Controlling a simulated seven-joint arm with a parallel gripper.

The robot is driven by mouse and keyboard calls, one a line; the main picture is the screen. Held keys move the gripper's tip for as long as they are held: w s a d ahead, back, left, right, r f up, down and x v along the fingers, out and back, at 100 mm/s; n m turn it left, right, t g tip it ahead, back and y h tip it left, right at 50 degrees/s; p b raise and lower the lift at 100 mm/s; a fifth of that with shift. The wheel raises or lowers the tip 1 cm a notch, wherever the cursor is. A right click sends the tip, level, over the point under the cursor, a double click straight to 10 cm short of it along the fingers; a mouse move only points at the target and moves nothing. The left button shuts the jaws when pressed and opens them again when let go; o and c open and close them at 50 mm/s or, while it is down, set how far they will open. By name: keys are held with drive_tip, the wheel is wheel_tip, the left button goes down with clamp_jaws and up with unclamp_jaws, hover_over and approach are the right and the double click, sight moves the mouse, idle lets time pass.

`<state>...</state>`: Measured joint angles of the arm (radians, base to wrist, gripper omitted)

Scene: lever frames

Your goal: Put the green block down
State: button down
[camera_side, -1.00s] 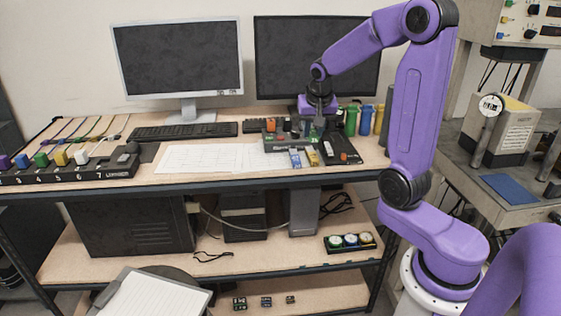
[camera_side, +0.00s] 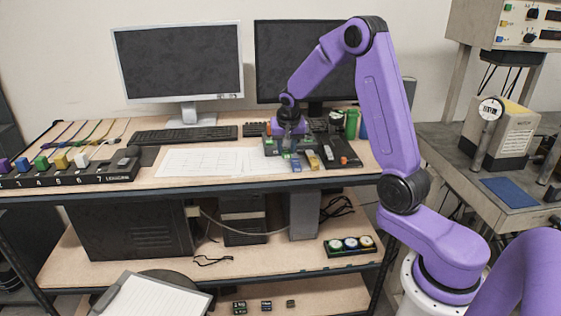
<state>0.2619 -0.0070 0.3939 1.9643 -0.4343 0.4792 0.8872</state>
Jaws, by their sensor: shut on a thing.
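My gripper (camera_side: 287,148) is at the end of the purple arm, low over the dark block rack on the tabletop. It is shut on the green block (camera_side: 286,156), a small patch of which shows at the fingertips. The fingers hide most of the block, and I cannot tell whether it touches the rack or the table. Blue and yellow pieces (camera_side: 312,160) lie just right of the gripper, at the front of the rack.
A dark tray with an orange piece (camera_side: 344,160) is to the right. Green and blue bottles (camera_side: 351,124) stand behind it. White paper sheets (camera_side: 210,161) lie left of the rack. The keyboard (camera_side: 184,134) and two monitors (camera_side: 180,60) are behind. The table's front edge is near.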

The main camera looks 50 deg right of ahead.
sight(280, 168)
drive_tip(key=w+f, duration=0.1)
drive_tip(key=w+d+f, duration=0.1)
drive_tip(key=f, duration=0.1)
drive_tip(key=shift+w+f, duration=0.2)
drive_tip(key=shift+w, duration=0.15)
drive_tip(key=shift+w+f, duration=0.1)
drive_tip(key=shift+f, duration=1.55)
drive_tip(key=shift+f, duration=0.1)
drive_tip(key=c, duration=0.8)
unclamp_jaws()
drive_tip(key=shift+c, duration=0.2)
